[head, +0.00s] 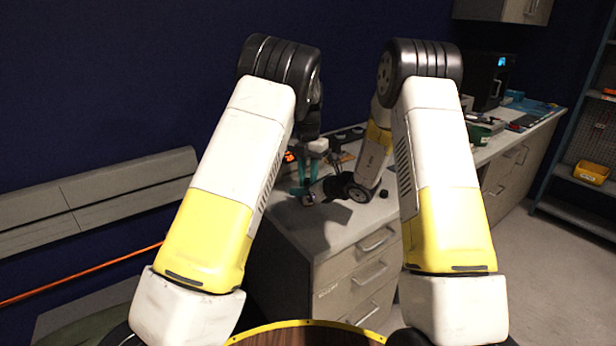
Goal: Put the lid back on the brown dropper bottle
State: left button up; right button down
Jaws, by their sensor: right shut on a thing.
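My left gripper (306,184) points down over the counter with its teal fingers apart. I see nothing clearly held between them. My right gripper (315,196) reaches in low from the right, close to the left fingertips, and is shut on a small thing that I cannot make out. A small dark round piece (384,193) lies on the counter to the right of the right wrist; it may be the lid, but it is too small to be sure. I cannot clearly pick out the brown dropper bottle; the grippers crowd that spot.
The grey counter (335,229) has drawers below, and its front corner is bare. Small dark and orange items lie behind the grippers. A dark machine (487,80) and clutter stand further along the counter. A shelf with a yellow bin (591,172) is at right.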

pick_arm(q)
grip_shut()
jog(key=o, duration=0.7)
grip_release()
jog(key=shift+r, duration=2.3)
jog(key=o, duration=0.6)
jog(key=shift+c, duration=0.2)
